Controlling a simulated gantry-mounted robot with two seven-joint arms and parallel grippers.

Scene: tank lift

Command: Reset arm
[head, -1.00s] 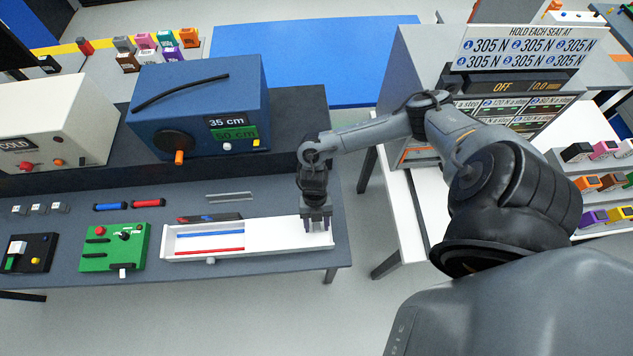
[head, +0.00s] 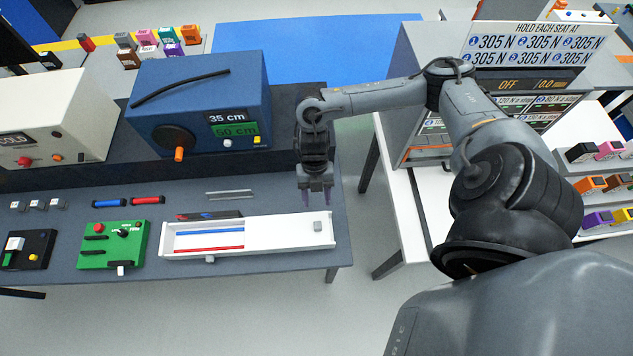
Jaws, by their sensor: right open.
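My right gripper (head: 317,201) is open and empty, pointing down above the right end of the grey table. It is just behind the white tray (head: 280,235) and apart from it. The tray has a blue strip and a red strip in its left part. A small grey block (head: 318,226) sits at the tray's right end, in front of my gripper. My right arm comes in from the right side. My left gripper is not in view.
A blue box (head: 190,95) with a 35 cm label and a white box (head: 50,115) stand at the back. A green panel (head: 113,247) and a black panel (head: 28,250) lie at the left. The cabinet (head: 430,75) stands at the right. Floor is free between the tables.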

